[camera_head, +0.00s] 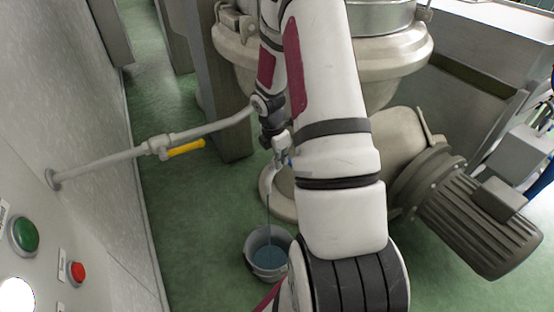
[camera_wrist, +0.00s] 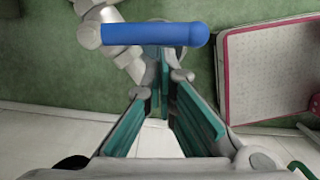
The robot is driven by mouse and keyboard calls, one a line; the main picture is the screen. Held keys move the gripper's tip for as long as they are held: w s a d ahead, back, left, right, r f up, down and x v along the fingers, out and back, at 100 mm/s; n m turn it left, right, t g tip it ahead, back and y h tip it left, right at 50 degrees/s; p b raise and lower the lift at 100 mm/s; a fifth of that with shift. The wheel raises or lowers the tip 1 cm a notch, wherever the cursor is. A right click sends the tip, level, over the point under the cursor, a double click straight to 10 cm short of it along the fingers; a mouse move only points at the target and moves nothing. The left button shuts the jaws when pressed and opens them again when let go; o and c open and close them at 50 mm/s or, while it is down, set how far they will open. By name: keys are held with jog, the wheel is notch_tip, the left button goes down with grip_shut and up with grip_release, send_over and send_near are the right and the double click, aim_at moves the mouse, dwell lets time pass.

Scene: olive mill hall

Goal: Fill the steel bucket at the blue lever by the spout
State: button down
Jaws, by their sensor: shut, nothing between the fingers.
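The steel bucket (camera_head: 251,243) stands upright on the green floor under the spout (camera_head: 267,180). A thin bluish stream falls from the spout into the bucket, and bluish liquid shows inside. The blue lever (camera_wrist: 155,34) lies crosswise in the wrist view, joined at its left to a pale valve body (camera_wrist: 90,36). In the head view my arm hides most of the lever. My gripper (camera_wrist: 163,75) is shut and empty, its teal-padded fingers just short of the lever in the picture. Whether they touch it I cannot tell.
A pipe with a yellow lever (camera_head: 186,148) comes from the left wall. A green button (camera_head: 23,235) and a red button (camera_head: 76,272) sit on a panel at the lower left. A ribbed motor (camera_head: 480,220) stands at the right. Green floor is open left of the bucket.

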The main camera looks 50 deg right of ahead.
jog(key=shift+s+d+n+p, duration=0.3)
jog(key=shift+d+n+p, duration=0.1)
jog(key=shift+n+p, duration=0.45)
jog(key=shift+s+d+n+p, duration=0.35)
jog(key=shift+n+p, duration=0.3)
jog(key=shift+p, duration=0.3)
jog(key=shift+s+d+n+t+p, duration=0.15)
jog(key=shift+d+n+t+p, duration=0.25)
jog(key=shift+n+p, duration=0.4)
jog(key=shift+s+d+n+p, duration=0.1)
jog(key=shift+d+n+p, duration=0.35)
jog(key=shift+n+p, duration=0.2)
jog(key=shift+d, duration=0.15)
dwell(1.0)
